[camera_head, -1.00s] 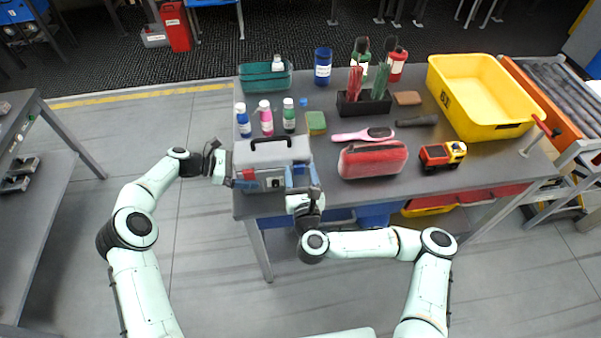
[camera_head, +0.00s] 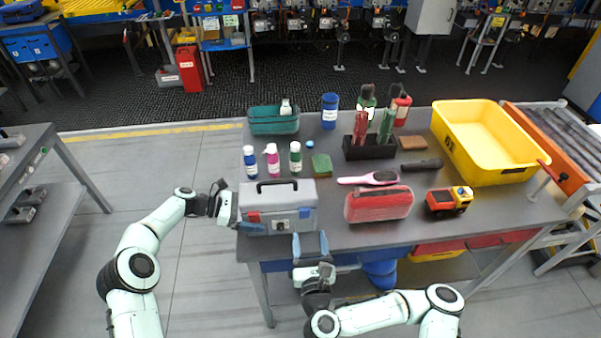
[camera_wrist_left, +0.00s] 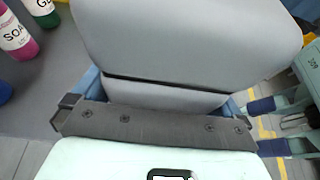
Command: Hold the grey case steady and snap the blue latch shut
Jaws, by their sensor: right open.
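The grey case (camera_head: 278,192) stands upright at the table's front left, lid down, its dark handle on top. A red latch (camera_head: 253,217) is on its front left and the blue latch (camera_head: 304,213) on its front right. The blue latch seems to lie flat against the front; its exact seating is too small to tell. My left gripper (camera_head: 238,212) is at the case's left end. In the left wrist view its blue fingers (camera_wrist_left: 162,95) straddle the case's end with no clear gap. My right gripper (camera_head: 310,244) is open and empty, just in front of the case, below the blue latch.
Several bottles (camera_head: 271,160) stand behind the case. A red pouch (camera_head: 379,206) lies to its right, then a toy truck (camera_head: 448,202). A yellow bin (camera_head: 485,140) is at the right.

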